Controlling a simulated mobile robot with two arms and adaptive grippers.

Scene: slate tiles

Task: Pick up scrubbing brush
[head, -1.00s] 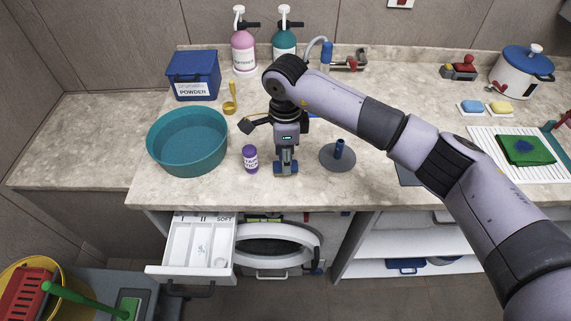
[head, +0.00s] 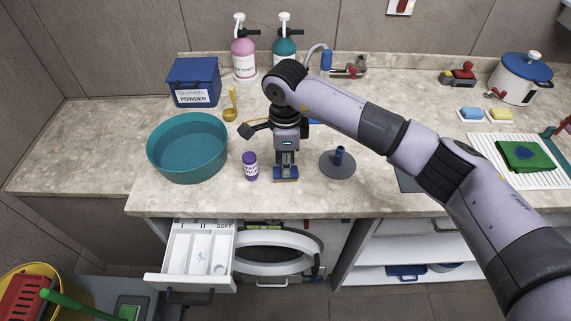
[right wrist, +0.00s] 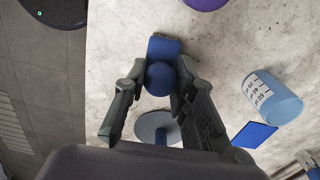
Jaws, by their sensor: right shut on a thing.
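The scrubbing brush is a blue block with a round blue knob; in the right wrist view the brush (right wrist: 166,47) shows its knob between my fingers. My right gripper (right wrist: 160,76) is shut on the knob, one finger on each side. In the head view the right gripper (head: 285,164) points down near the front of the counter, with the blue brush (head: 286,175) at its fingertips. I cannot tell whether the brush touches the counter. My left gripper is not in view.
A purple bottle (head: 251,167) stands just left of the gripper, and a grey disc with a blue post (head: 338,164) just right. A teal basin (head: 187,148) is further left. Below the counter edge, a white drawer (head: 195,252) and the round washer door (head: 275,252) stand open.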

